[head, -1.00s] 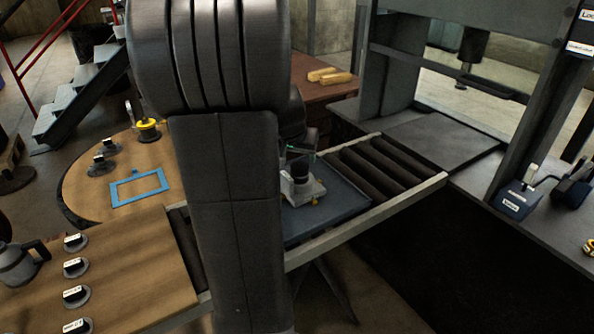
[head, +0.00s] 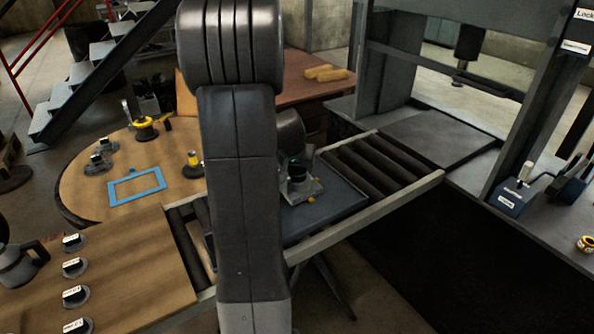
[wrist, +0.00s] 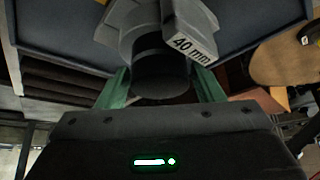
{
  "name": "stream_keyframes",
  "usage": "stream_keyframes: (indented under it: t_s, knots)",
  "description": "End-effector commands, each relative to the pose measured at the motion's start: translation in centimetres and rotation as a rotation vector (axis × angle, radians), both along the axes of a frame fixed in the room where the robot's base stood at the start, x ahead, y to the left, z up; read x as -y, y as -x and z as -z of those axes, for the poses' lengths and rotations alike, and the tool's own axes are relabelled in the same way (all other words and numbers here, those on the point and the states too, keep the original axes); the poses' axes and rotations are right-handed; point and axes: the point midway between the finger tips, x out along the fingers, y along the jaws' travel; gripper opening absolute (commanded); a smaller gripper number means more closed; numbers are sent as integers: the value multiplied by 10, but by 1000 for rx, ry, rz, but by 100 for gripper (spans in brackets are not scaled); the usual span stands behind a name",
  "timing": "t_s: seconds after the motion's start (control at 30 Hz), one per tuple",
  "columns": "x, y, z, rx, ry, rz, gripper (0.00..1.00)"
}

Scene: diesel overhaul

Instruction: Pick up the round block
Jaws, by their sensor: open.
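A grey round block with a dark cylindrical part (wrist: 160,72) and a white "40 mm" label fills the upper middle of the wrist view. In the head view what looks like the same grey piece (head: 302,188) sits on the blue-grey tray (head: 335,205), partly hidden by my arm. My gripper (wrist: 162,84) is open, with one green finger on each side of the dark cylinder. Whether the fingers touch it I cannot tell. In the head view my arm hides most of the gripper.
Conveyor rollers (head: 375,163) and a pale rail (head: 370,218) lie beside the tray. A round wooden table (head: 90,190) at left holds a blue frame (head: 137,187) and yellow-and-black tools (head: 145,130). Labelled knobs (head: 73,266) stand on the front wooden top. A press frame stands at right.

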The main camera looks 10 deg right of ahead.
Motion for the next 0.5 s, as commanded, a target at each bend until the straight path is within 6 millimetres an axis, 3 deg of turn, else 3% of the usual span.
stream_keyframes:
  t_s: [0.17,0.4,0.47,0.5]
  knots:
    - [0,0,0,0,0,0,59]
    - [0,0,0,0,0,0,12]
    - [0,0,0,0,0,0,0]
    - [0,-1,-2,4,1,0,0]
